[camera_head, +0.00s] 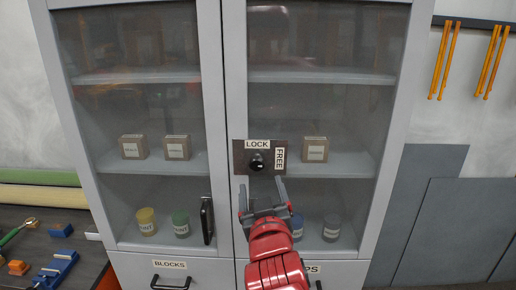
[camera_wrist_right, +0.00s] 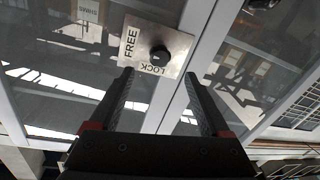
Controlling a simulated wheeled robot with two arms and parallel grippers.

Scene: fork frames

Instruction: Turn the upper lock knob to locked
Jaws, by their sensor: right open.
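The lock knob (camera_head: 257,162) is a round black knob on a dark metal plate (camera_head: 241,160) at the meeting edge of the cabinet's two doors. The plate reads LOCK above the knob and FREE to its right. The right wrist view shows the same knob (camera_wrist_right: 159,55) and plate (camera_wrist_right: 183,42) turned round, with FREE at left and LOCK below. Which label the knob points to is too small to tell. My right gripper (camera_head: 262,188) is open, its fingers just below the plate in the head view. In the right wrist view, the gap between its fingers (camera_wrist_right: 159,92) is empty.
The grey cabinet (camera_head: 212,110) has glass doors with boxes and jars on shelves. A black handle (camera_head: 207,220) stands on the left door. Drawers lie below, one labelled BLOCKS. A workbench (camera_head: 30,240) with tools is at left; grey panels (camera_head: 440,225) lean at right.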

